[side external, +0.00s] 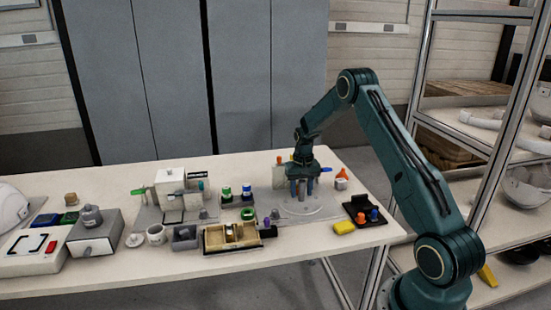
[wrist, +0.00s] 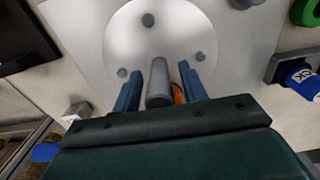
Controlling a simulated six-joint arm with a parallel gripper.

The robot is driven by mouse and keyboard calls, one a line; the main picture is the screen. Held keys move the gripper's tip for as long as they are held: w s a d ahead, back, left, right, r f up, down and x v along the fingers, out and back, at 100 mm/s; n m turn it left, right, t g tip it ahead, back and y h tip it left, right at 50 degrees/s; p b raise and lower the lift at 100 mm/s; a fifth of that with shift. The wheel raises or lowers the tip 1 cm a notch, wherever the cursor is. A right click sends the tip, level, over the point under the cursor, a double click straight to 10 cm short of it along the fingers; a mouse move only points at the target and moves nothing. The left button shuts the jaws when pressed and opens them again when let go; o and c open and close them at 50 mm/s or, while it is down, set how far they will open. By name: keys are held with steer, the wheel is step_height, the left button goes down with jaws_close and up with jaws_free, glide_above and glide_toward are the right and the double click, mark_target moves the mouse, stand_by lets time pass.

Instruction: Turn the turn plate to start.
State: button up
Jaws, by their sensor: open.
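The turn plate (wrist: 170,35) is a pale round disc on a grey base sheet in the wrist view, with small grey studs near its edge. In the side external view the turn plate (side external: 312,210) lies flat on the table below my gripper. A grey upright post (wrist: 158,75) stands between the blue fingers of my gripper (wrist: 158,80). My gripper (side external: 302,188) is open and points down over the plate, with a finger on each side of the post. I cannot tell whether either finger touches it.
A black tray (side external: 378,227) with orange and blue pieces and a yellow block (side external: 344,228) sit right of the plate. An orange funnel-shaped piece (side external: 341,176) stands behind. A wooden box (side external: 213,247) and several small parts crowd the left.

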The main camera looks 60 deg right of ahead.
jaws_close()
steer(key=shift+n, duration=4.6)
steer(key=shift+a+n, duration=0.1)
steer(key=shift+n, duration=4.4)
